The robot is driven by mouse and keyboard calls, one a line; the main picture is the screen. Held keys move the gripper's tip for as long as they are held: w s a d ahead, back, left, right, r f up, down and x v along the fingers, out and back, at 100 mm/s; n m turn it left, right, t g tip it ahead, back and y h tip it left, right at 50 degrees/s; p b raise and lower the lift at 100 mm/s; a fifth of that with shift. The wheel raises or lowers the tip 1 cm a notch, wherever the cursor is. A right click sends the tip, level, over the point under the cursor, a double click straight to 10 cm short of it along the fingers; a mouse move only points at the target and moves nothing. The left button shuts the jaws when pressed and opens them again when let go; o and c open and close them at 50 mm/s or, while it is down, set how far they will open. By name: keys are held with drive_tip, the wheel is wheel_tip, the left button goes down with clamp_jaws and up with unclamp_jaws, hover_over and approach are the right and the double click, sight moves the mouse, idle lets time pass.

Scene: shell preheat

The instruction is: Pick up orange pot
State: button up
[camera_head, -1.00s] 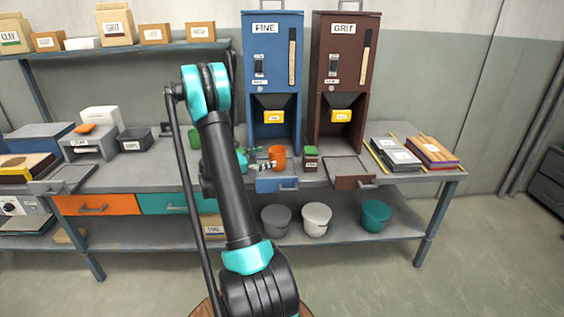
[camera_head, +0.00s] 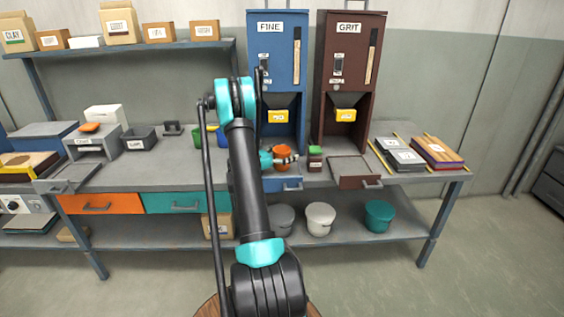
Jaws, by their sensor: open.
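The orange pot (camera_head: 283,153) stands on the workbench in front of the blue FINE dispenser, partly hidden by my gripper. My gripper (camera_head: 287,160) is open, and its fingers reach from the left to the front of the pot. The fingers overlap the pot in the picture, and I cannot tell whether they touch it. My black and teal arm hides part of the bench to the left of the pot.
A small green-topped container (camera_head: 315,158) stands close to the right of the pot. The FINE dispenser (camera_head: 279,70) and the GRIT dispenser (camera_head: 347,75) rise behind. Several buckets sit on the shelf below.

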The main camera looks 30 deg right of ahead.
drive_tip(key=shift+d, duration=0.3)
drive_tip(key=c, duration=1.5)
drive_tip(key=shift+c, duration=0.2)
